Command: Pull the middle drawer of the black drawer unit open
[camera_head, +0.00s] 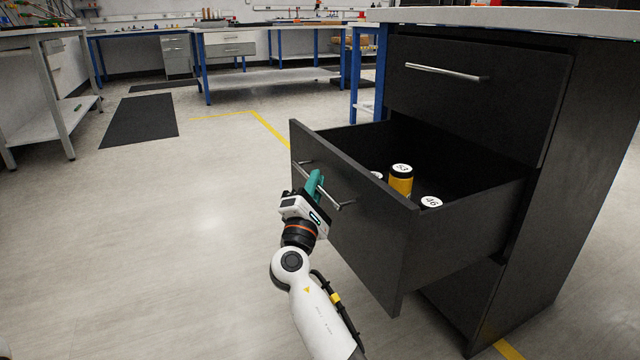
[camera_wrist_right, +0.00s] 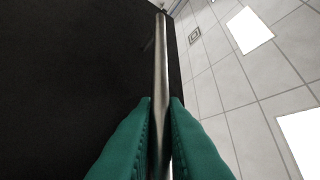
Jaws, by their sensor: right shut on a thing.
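The black drawer unit (camera_head: 588,150) stands at the right in the head view. Its middle drawer (camera_head: 375,240) is pulled far out, and its inside shows. A bar handle (camera_head: 340,206) runs across the drawer front. My right gripper (camera_head: 316,186) has its green fingers on this handle. In the right wrist view the green fingers (camera_wrist_right: 160,140) close on both sides of the metal handle (camera_wrist_right: 161,60), with the black drawer front (camera_wrist_right: 70,80) at the left. My left gripper is not in view.
A yellow jar (camera_head: 401,180) with a white numbered lid and other white-lidded jars (camera_head: 431,203) stand in the drawer. The upper drawer (camera_head: 470,90) is shut. Open floor (camera_head: 190,220) lies to the left. Workbenches (camera_head: 265,75) stand at the back.

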